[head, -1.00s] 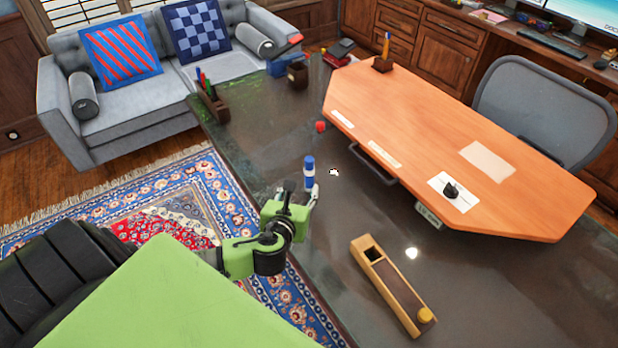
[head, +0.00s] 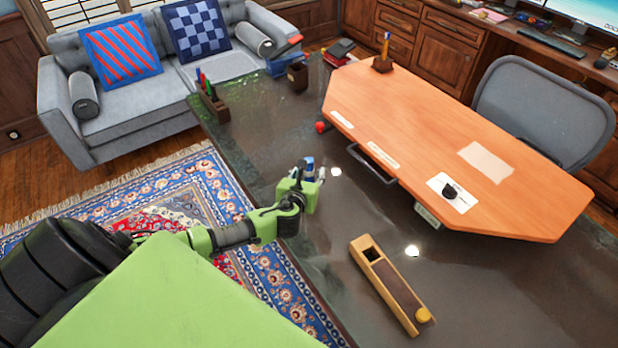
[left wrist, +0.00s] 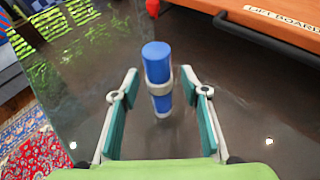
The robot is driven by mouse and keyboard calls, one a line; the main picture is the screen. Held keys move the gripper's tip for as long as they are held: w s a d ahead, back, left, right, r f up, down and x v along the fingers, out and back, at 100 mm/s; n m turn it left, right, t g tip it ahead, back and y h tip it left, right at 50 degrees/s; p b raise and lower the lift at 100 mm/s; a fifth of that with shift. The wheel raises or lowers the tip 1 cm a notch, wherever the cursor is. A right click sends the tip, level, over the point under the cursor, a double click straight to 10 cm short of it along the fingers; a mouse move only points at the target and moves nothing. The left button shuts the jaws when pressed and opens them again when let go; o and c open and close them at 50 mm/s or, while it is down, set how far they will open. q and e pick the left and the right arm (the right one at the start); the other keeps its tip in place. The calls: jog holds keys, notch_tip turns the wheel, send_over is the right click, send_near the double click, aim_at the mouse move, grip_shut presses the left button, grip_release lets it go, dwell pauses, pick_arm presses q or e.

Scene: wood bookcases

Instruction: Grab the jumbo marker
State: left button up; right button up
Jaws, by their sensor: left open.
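The jumbo marker (head: 309,164) is a blue cylinder with a light grey band, standing upright on the dark glossy table. In the left wrist view the marker (left wrist: 157,58) is in the middle, between and slightly beyond the two fingers. My left gripper (head: 308,178) is at the marker in the head view and hides its lower part. In the left wrist view the left gripper (left wrist: 158,90) is open, with a finger on each side of the marker and gaps on both sides. My right gripper is not in view.
The dark table (head: 270,130) is clear around the marker. A red object (head: 321,127) lies beyond it, by the orange raised board (head: 430,135) with its dark handle. A long wooden box (head: 388,285) lies nearer, to the right. A pen holder (head: 214,104) stands at the far left.

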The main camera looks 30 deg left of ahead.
pick_arm(q)
jog(key=shift+w+f, duration=0.1)
jog(key=shift+w, duration=0.1)
grip_shut()
